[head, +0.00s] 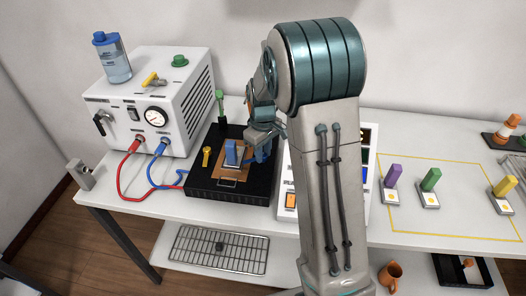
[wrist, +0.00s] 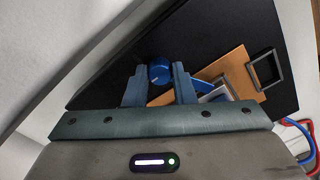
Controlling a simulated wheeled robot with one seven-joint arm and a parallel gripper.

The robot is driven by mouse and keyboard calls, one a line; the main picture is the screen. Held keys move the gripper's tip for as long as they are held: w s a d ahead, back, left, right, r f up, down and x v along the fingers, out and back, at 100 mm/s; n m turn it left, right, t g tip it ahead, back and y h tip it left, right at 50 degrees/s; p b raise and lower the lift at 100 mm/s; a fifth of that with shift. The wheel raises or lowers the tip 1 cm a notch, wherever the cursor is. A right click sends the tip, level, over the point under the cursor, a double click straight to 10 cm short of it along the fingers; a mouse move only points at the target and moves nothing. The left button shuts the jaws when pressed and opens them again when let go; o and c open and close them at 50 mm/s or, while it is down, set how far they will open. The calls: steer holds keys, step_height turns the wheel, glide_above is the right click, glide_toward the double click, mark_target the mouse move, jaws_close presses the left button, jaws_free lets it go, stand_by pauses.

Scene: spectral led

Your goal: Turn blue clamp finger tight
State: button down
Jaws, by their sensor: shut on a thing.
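The blue clamp shows in the wrist view as a round blue knob (wrist: 159,72) between my two fingertips. My gripper (wrist: 158,88) is shut on this knob. In the head view my gripper (head: 262,132) is over the right side of the black base plate (head: 207,190), and a blue part shows just below it. My arm hides much of that area. An orange-brown plate (head: 229,173) lies on the black base, with an upright blue block (head: 231,153) standing on it. The yellow knob (head: 206,156) and the green knob (head: 220,107) stand at the base's left and back.
A white box with a gauge (head: 155,117) stands at left, with red (head: 122,180) and blue hoses (head: 160,166) running from it. A wire rack (head: 219,251) lies on the lower shelf.

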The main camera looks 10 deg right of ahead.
steer(key=m, duration=0.4)
stand_by(0.3)
steer(key=c, duration=1.2)
jaws_free()
step_height(320, 180, up, 14)
steer(key=shift+f, duration=0.1)
